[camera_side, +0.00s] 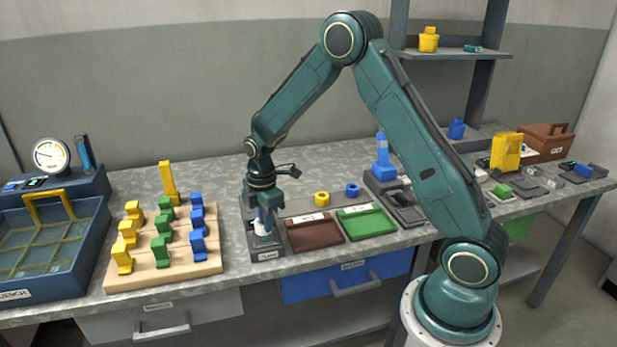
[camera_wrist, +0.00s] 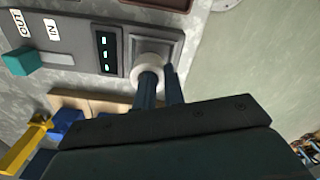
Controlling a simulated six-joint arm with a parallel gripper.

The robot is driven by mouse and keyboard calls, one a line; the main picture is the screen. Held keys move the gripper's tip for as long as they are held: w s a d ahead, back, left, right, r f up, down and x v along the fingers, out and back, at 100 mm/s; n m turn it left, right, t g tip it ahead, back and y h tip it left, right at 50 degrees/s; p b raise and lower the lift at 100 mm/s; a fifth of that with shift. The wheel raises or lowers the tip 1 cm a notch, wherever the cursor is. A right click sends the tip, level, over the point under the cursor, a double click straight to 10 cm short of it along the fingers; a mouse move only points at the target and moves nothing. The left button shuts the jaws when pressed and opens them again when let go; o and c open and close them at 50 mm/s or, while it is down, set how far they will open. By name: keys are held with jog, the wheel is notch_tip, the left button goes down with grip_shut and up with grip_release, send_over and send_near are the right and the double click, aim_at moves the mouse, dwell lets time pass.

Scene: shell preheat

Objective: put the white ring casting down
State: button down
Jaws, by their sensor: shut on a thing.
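The white ring casting (camera_side: 262,228) is held in my gripper (camera_side: 263,216), low over a dark station (camera_side: 266,254) near the front edge of the bench. In the wrist view, the white ring (camera_wrist: 147,66) is at the fingertips of my gripper (camera_wrist: 161,76). One finger passes at the ring and the other is beside it. Behind the ring is a square grey seat (camera_wrist: 172,43) on the station's panel. I cannot tell whether the ring touches the seat.
In the wrist view, a small display (camera_wrist: 106,52) and a teal slider (camera_wrist: 25,60) marked OUT and IN lie left of the seat. In the side view, a brown tray (camera_side: 314,233) and a green tray (camera_side: 367,222) stand to the right. A wooden board (camera_side: 150,278) with coloured pieces stands left.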

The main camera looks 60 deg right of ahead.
jog(key=shift+f, duration=1.25)
jog(key=shift+f, duration=0.15)
jog(key=c, duration=1.5)
grip_release()
notch_tip(320, 180, up, 12)
jog(key=shift+f, duration=0.25)
jog(key=shift+r, duration=0.45)
jog(key=shift+s+r, duration=0.1)
